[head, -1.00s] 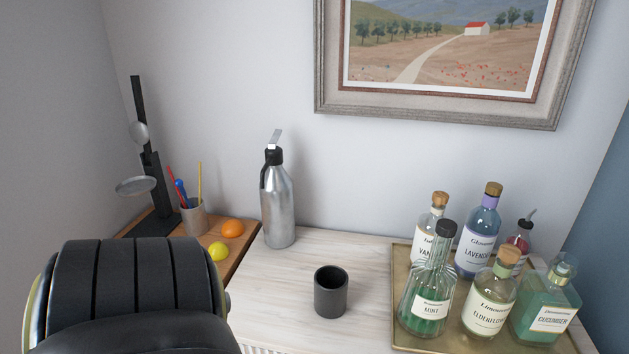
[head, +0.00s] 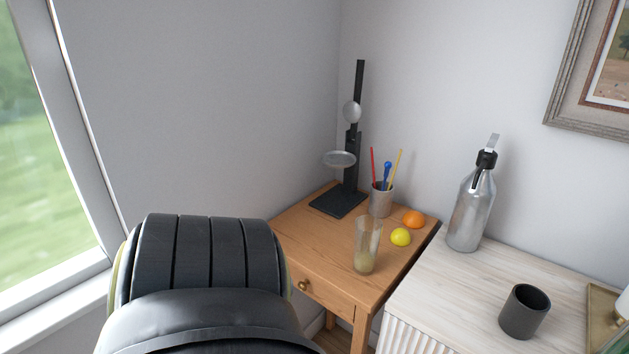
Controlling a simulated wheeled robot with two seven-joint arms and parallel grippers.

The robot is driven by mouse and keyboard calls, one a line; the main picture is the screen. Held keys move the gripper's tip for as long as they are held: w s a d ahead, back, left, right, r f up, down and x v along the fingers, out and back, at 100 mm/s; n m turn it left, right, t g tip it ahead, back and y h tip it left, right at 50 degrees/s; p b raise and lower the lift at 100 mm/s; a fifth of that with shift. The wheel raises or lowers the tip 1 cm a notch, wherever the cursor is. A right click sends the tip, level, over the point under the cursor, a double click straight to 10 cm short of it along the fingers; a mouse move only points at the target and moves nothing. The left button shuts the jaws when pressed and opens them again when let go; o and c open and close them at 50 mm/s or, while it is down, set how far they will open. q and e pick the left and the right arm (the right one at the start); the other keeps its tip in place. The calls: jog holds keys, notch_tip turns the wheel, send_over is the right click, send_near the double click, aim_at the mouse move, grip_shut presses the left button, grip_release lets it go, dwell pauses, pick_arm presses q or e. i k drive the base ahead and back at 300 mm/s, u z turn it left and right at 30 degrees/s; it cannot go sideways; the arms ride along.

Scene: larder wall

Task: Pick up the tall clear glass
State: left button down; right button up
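The tall clear glass (head: 367,246) stands upright near the front of a small wooden table (head: 310,246), left of the lemon. It is see-through, and its lower part looks yellowish. A large black rounded arm part of mine fills the lower left of the head view, left of the glass and apart from it in the picture. Neither gripper's fingers show.
A black stand (head: 338,200), a pen cup (head: 381,200), an orange (head: 413,219) and a lemon (head: 400,237) share the wooden table. A steel siphon (head: 469,211) and a dark cup (head: 524,311) stand on the pale cabinet (head: 440,285). A window (head: 40,150) is at left.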

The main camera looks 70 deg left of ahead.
aim_at(366, 247)
jog(key=u, duration=0.9)
jog(key=i, duration=0.2)
jog(key=u, duration=3.6)
jog(key=k, duration=0.5)
jog(key=z, duration=1.15)
